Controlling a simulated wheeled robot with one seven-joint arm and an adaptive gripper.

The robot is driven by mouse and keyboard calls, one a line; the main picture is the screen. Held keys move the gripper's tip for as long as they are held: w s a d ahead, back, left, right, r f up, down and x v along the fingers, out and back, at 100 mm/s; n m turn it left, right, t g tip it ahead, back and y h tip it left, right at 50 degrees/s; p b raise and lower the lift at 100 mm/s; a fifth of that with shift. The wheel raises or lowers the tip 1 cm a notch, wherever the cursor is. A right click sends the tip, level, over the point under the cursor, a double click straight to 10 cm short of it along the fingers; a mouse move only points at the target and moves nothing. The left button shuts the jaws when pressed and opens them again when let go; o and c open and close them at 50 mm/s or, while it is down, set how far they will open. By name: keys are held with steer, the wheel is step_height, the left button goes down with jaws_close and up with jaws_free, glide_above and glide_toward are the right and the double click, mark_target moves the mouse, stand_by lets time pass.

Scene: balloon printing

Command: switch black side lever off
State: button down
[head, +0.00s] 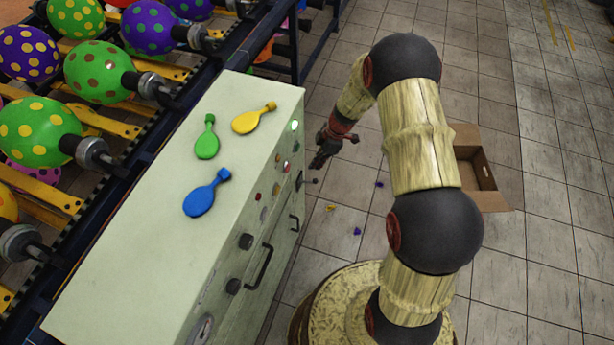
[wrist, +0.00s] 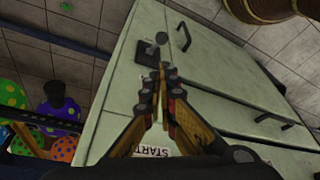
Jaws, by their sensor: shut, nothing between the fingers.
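The pale green control cabinet (head: 120,240) stands at left in the head view. In the wrist view a black lever with a round knob (wrist: 162,38) sits on a dark square plate (wrist: 147,54) on a cabinet face (wrist: 200,85). My gripper (wrist: 163,68) is shut and empty, its tips pointing at the plate and appearing just below the knob; I cannot tell whether they touch. In the head view my gripper (head: 317,163) is beside the cabinet's far right edge. The lever's exact position is hard to tell.
Blue (head: 200,200), green (head: 207,145) and yellow (head: 247,121) flat balloons lie on the cabinet top. Its front has knobs and black handles (head: 260,267). A rack of dotted balloons (head: 95,70) is at left. An open cardboard box (head: 497,195) stands on the floor at right.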

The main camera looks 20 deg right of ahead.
mark_target(309, 182)
steer(key=shift+f, duration=0.1)
steer(key=b+x, duration=0.2)
steer(key=x, duration=0.7)
steer(key=shift+f, duration=0.4)
steer(key=shift+s+f+b, duration=0.1)
steer(key=shift+f+b, duration=0.05)
steer(key=shift+b, duration=0.45)
